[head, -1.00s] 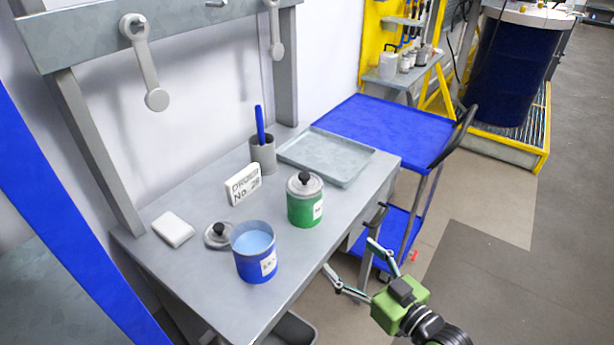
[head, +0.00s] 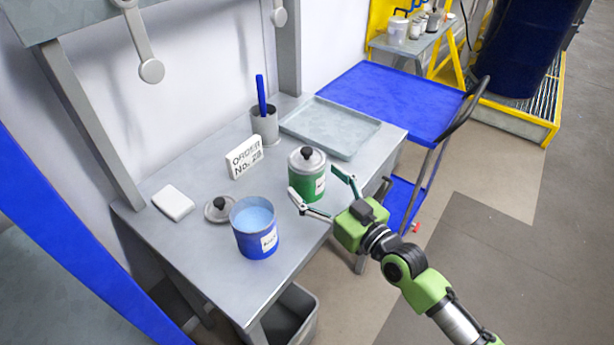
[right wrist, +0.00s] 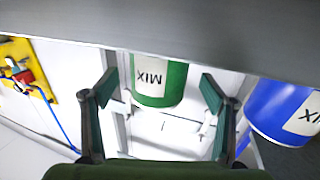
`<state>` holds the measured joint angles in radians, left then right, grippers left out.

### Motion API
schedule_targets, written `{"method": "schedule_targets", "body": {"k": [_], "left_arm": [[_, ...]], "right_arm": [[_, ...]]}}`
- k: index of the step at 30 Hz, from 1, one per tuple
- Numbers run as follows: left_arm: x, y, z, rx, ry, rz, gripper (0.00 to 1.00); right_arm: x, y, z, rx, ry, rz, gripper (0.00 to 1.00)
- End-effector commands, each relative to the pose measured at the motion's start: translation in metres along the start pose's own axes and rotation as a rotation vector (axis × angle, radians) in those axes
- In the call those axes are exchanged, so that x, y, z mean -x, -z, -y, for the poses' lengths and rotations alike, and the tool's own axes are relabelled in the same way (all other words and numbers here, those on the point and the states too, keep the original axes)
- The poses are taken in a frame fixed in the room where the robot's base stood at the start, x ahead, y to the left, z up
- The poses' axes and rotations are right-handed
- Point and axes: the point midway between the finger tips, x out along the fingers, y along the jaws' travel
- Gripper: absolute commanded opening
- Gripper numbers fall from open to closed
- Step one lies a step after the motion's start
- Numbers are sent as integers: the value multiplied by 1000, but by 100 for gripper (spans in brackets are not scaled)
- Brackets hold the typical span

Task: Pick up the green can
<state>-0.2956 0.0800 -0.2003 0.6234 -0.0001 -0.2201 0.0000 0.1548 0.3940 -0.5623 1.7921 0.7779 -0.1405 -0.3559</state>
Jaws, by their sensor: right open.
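The green can (head: 307,183) stands upright on the grey workbench, with a grey lid and black knob on top and a white label. My right gripper (head: 319,194) is open, with its fingers reaching toward the can's near side from the right. In the right wrist view the green can (right wrist: 158,84) shows between the two open fingers (right wrist: 157,92), its label reading MIX. I cannot tell whether a finger touches it. My left gripper is not in view.
An open blue can (head: 256,230) stands left of the green can, with a loose lid (head: 219,209) beside it. A grey tray (head: 345,150), a pen cup (head: 265,127), an order sign (head: 244,157) and a white block (head: 173,203) are also on the workbench (head: 190,235). A blue cart (head: 400,98) stands behind.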

Motion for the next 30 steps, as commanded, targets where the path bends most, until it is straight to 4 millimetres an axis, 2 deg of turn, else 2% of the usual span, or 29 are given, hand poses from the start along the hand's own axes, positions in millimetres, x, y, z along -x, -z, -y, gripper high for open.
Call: {"method": "schedule_targets", "body": {"k": [1, 3, 8, 17, 21, 24, 30], "left_arm": [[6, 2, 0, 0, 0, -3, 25], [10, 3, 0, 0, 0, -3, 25], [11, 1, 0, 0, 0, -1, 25], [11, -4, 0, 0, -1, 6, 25], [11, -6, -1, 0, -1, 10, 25], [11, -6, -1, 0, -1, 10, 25], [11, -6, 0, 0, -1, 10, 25]], "right_arm": [[-9, 7, -1, 0, 0, -4, 78], [-20, 10, -1, -1, 0, -3, 78], [-38, 6, -2, -1, 0, -1, 78], [-42, 5, -1, 0, 0, -1, 78], [-42, 5, -1, 0, 0, -1, 44], [-42, 5, -2, 0, 0, -1, 22], [-42, 8, -2, 1, -1, -6, 22]]}}
